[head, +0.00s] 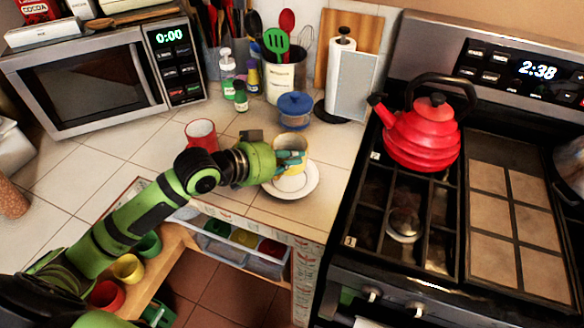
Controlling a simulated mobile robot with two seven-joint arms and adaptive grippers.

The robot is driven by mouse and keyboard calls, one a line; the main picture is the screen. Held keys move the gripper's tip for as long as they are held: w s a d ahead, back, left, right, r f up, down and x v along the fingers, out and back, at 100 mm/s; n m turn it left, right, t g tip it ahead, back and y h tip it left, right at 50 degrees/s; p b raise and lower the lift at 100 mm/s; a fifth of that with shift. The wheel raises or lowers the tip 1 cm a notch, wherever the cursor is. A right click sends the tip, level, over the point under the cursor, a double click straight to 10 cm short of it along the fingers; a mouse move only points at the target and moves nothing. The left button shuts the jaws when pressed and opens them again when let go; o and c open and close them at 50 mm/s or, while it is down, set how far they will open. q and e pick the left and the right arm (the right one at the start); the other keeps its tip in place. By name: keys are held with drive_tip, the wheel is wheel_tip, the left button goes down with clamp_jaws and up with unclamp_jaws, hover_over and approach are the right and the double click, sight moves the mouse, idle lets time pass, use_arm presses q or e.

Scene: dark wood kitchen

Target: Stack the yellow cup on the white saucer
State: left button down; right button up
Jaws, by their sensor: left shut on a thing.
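The yellow cup (295,148) is upright above the white saucer (302,191) on the tiled counter. My left gripper (291,159) comes in from the left and is shut on the cup's near left side. The gripper hides part of the cup. The saucer shows below and to the right of the cup; I cannot tell whether the cup's base touches it. My right gripper is not in view.
A red cup (201,134) stands left of the gripper, and a blue lidded pot (295,110) stands behind. A paper towel holder (341,75) is at the back. The stove with a red kettle (422,135) is on the right. A microwave (100,75) is back left.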

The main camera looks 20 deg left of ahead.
use_arm(q)
wheel_tip(320, 180, down, 3)
drive_tip(key=shift+f+p, duration=0.2)
drive_tip(key=shift+p, duration=0.15)
drive_tip(key=shift+f, duration=0.25)
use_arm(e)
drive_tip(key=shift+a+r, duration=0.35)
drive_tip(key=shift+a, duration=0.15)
use_arm(q)
drive_tip(key=shift+f, duration=0.4)
drive_tip(key=c, duration=1.4)
unclamp_jaws()
drive_tip(key=shift+o, duration=0.2)
drive_tip(key=shift+s, duration=0.1)
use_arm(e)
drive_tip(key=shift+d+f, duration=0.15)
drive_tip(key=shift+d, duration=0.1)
